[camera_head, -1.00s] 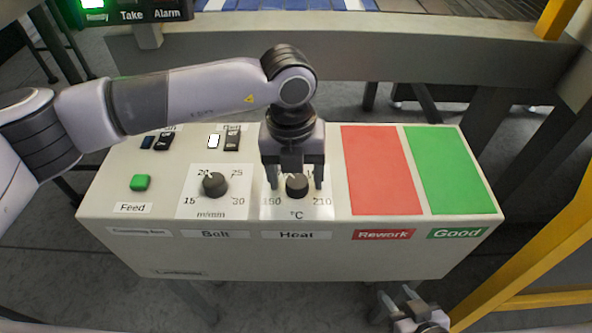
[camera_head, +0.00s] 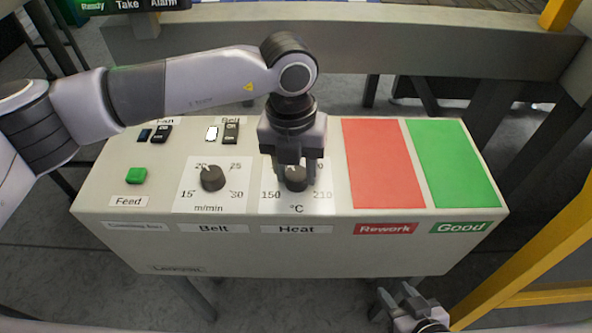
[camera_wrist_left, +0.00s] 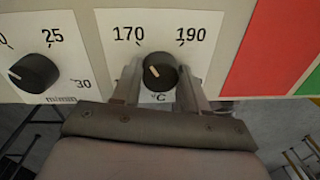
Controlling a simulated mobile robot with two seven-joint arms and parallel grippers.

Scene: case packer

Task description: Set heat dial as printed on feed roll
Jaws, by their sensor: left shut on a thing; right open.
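The black heat dial (camera_head: 296,182) sits on a white plate marked 150 and 210 °C in the head view. My left gripper (camera_head: 295,178) comes down over it from above, shut with a finger on each side. In the left wrist view, the heat dial (camera_wrist_left: 160,72) is between the two fingers. Its pale pointer mark slants toward the upper left, roughly toward 170; 190 shows at the upper right. The fingers hide the lower numbers there. My right gripper (camera_head: 402,297) is open and empty below the box's front. I cannot make out a feed roll.
The belt dial (camera_head: 213,178), green feed button (camera_head: 136,176) and several rocker switches sit left of the heat dial. The red rework pad (camera_head: 382,165) and green good pad (camera_head: 452,165) lie clear to its right. A yellow frame bar (camera_head: 530,245) stands at right.

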